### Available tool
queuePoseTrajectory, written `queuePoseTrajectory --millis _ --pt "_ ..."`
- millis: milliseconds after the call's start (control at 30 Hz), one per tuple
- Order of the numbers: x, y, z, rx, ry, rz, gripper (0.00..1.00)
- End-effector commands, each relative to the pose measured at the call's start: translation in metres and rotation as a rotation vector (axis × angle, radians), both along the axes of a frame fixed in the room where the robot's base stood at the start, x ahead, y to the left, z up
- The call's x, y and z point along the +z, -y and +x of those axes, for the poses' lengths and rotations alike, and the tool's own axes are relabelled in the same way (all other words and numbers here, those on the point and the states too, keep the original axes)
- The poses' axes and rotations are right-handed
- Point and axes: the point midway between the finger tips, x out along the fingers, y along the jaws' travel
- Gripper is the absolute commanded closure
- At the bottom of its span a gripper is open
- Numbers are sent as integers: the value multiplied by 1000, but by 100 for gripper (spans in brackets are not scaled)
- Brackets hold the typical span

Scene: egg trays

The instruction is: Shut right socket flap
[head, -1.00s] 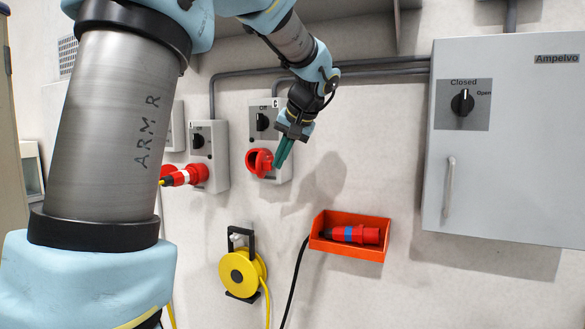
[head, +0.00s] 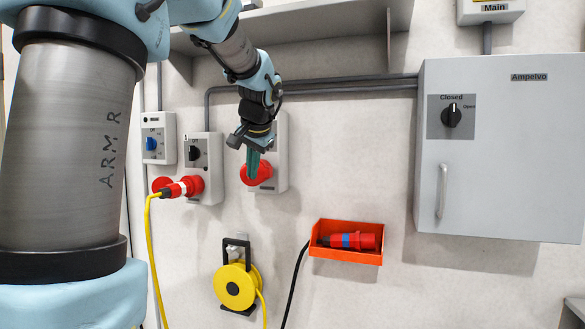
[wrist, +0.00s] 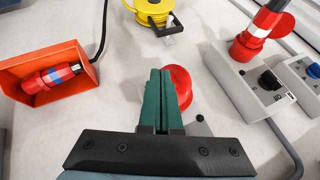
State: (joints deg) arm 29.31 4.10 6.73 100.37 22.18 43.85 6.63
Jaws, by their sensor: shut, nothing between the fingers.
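The right socket (head: 264,174) is red and sits on a grey wall box (head: 281,150). In the head view its front shows as a red disc with no dark opening visible, so its flap looks closed or nearly closed. My gripper (head: 252,176) has its green fingers together and empty, pointing down in front of the disc and covering part of it. In the wrist view the fingers (wrist: 160,75) overlap the left part of the red round socket (wrist: 182,88). I cannot tell whether they touch the flap.
The left socket (head: 195,185) holds a red plug with a yellow cable. An orange bin (head: 345,253) with a red and blue plug (head: 355,241) hangs at lower right. A yellow cable reel (head: 236,288) is below. A grey cabinet (head: 490,180) stands right, a shelf above.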

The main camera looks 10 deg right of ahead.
Motion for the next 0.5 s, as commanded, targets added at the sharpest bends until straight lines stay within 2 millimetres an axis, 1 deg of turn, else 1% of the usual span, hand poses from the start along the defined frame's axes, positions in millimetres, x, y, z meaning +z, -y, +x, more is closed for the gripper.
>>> queuePoseTrajectory --millis 167,333,500 --pt "2 -11 9 2 0 0 100" --pt "3 -21 18 -135 0 -3 100" --pt "2 -27 28 -147 0 -3 100"
